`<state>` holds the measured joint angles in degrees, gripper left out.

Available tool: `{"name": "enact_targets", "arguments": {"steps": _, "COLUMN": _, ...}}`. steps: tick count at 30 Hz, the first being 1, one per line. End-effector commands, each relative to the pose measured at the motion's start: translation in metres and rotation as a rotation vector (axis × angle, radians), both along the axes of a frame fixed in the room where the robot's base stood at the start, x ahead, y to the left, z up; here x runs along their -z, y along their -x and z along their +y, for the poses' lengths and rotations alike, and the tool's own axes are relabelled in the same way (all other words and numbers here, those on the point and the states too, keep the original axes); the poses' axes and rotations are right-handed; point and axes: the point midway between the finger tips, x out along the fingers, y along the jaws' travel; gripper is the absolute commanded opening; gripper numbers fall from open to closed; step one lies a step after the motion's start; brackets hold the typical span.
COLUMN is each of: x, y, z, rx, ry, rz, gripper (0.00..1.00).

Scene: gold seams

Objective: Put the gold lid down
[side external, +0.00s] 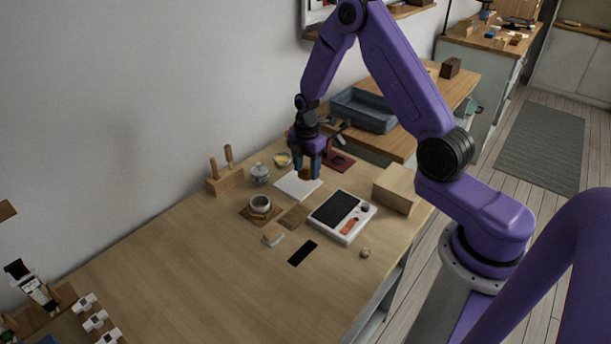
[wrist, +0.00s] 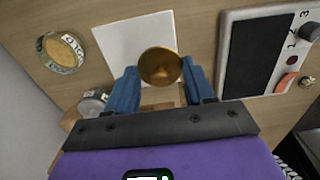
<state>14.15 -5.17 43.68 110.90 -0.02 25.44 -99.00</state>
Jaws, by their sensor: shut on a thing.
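The gold lid (wrist: 160,66) is round and shiny, held between the fingers of my gripper (wrist: 160,90) in the wrist view. In the side external view my gripper (side external: 311,170) points down over a white sheet (side external: 292,187), with the gold lid (side external: 305,174) showing brownish between the blue fingertips. In the wrist view the white sheet (wrist: 128,38) lies behind the lid. The gripper is shut on the lid. I cannot tell exactly how high the lid is above the sheet.
A white device with a dark panel (side external: 336,208) lies right of the sheet. A lidded jar (side external: 260,174), a small cup (side external: 261,204), a yellow-filled dish (side external: 282,159) and a wooden tool block (side external: 225,181) stand to the left. A wooden box (side external: 397,189) is at right.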

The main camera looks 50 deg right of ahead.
Motion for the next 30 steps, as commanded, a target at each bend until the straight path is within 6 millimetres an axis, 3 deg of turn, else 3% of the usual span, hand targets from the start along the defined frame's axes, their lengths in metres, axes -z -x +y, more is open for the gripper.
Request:
{"name": "enact_targets", "arguments": {"steps": 10, "x": 0.035, "y": -0.005, "z": -0.001, "rx": -0.001, "ry": 0.0, "rz": 0.002, "gripper": 0.25}}
{"name": "enact_targets", "arguments": {"steps": 23, "x": 0.04, "y": -0.005, "z": -0.001, "rx": 0.0, "ry": 0.0, "rz": 0.0, "gripper": 0.25}}
{"name": "enact_targets", "arguments": {"steps": 24, "x": 0.04, "y": -0.005, "z": -0.001, "rx": 0.0, "ry": 0.0, "rz": 0.0, "gripper": 0.56}}
{"name": "enact_targets", "arguments": {"steps": 26, "x": 0.04, "y": -0.005, "z": -0.001, "rx": 0.0, "ry": 0.0, "rz": -0.001, "gripper": 0.75}}
{"name": "enact_targets", "arguments": {"steps": 30, "x": 0.04, "y": -0.005, "z": -0.001, "rx": 0.0, "ry": 0.0, "rz": 0.0, "gripper": 0.78}}
